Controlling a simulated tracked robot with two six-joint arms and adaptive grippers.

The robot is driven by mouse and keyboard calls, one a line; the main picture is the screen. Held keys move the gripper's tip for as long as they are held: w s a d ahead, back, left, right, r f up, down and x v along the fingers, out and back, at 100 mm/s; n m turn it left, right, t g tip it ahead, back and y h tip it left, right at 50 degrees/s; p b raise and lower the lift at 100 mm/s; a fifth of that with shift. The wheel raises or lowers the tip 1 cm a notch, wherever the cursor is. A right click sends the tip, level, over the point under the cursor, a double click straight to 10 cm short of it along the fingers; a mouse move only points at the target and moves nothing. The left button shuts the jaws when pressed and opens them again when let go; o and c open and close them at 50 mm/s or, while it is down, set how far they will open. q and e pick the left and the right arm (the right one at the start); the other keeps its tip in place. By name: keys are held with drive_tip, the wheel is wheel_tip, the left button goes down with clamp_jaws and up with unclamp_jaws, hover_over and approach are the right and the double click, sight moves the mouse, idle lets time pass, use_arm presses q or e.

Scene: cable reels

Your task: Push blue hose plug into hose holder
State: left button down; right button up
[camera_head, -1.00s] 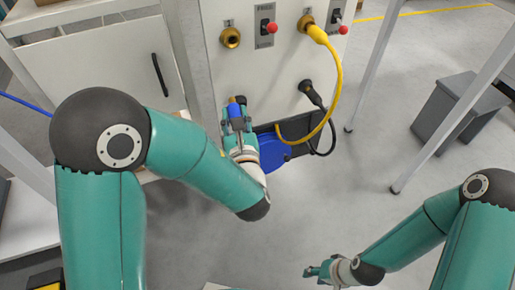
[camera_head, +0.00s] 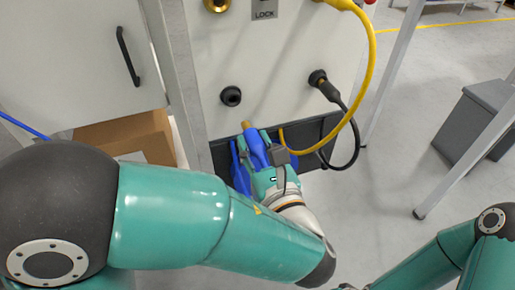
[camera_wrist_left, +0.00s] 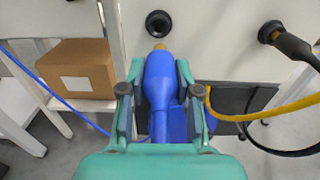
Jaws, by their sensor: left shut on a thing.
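The blue hose plug (camera_head: 257,146) has a brass tip and points toward the white panel. My left gripper (camera_head: 259,154) is shut around its body. The left wrist view shows the plug (camera_wrist_left: 161,82) between the two fingers (camera_wrist_left: 160,100). A black round socket (camera_head: 231,96), which looks like the hose holder, is in the panel above and slightly left of the tip. It also shows in the left wrist view (camera_wrist_left: 158,23), just beyond the tip. The tip looks outside the socket; the exact gap is unclear. My right gripper is cut off below the head view.
A yellow hose (camera_head: 371,60) and a black cable (camera_head: 342,104) in a second socket hang right of the plug. A dark bracket (camera_head: 305,135) is behind the gripper. A cardboard box (camera_head: 128,137) stands left. A brass fitting (camera_head: 216,4) is above.

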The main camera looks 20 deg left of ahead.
sight(244, 124)
use_arm(q)
drive_tip(key=shift+x, duration=3.1)
drive_tip(key=shift+a, duration=0.15)
drive_tip(key=shift+p+x, duration=0.4)
drive_tip(key=shift+x, duration=1.25)
drive_tip(key=c, duration=0.7)
unclamp_jaws()
drive_tip(key=shift+c, duration=0.2)
